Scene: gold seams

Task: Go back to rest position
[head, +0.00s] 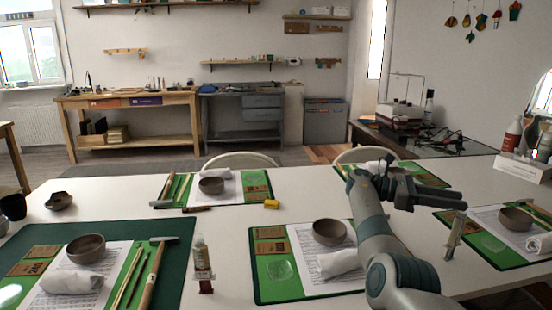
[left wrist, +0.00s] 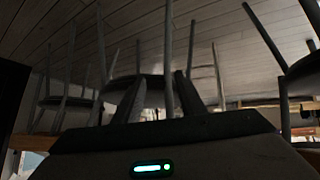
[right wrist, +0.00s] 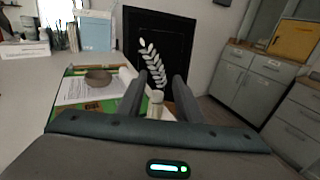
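My right gripper (head: 462,200) is raised above the right part of the white table in the head view, with its arm coming in from the bottom. In the right wrist view its two fingers (right wrist: 159,78) stand apart with nothing held between them. My left gripper does not show in the head view. In the left wrist view its fingers (left wrist: 158,75) are apart and empty, in a dark space with chair legs around.
The white table (head: 225,225) carries green mats with bowls (head: 86,249), (head: 329,232), cloths and tools. A small bottle (head: 201,258) stands between the near mats. Another bottle (right wrist: 156,103) shows beyond my right fingers. Chair legs (left wrist: 168,50) surround the left gripper's view.

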